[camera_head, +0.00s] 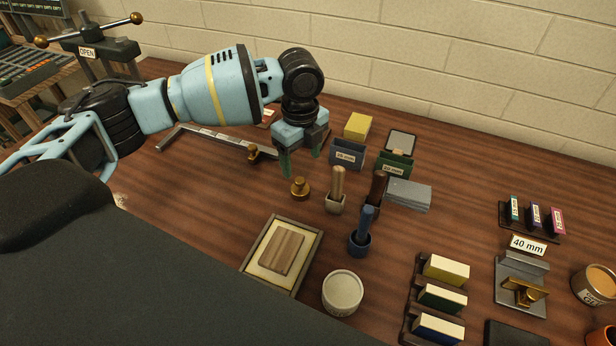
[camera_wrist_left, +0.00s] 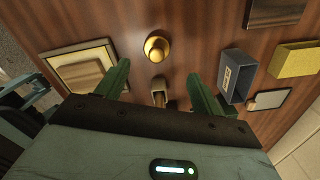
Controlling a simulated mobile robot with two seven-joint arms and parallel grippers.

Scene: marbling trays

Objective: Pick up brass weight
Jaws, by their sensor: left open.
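The brass weight (camera_head: 300,188) is a small round brass piece with a knob, standing upright on the wooden table. In the left wrist view the brass weight (camera_wrist_left: 157,47) shows from above, beyond and between the two green fingertips. My left gripper (camera_head: 301,165) is above the table, pointing down, near the brass weight and apart from it. In the left wrist view its fingers (camera_wrist_left: 158,80) are spread with nothing held between them. My right gripper is in neither view.
A framed tray (camera_head: 249,260) lies in front. Small boxes (camera_head: 347,152) stand behind. A metal rail (camera_head: 205,137) lies behind left.

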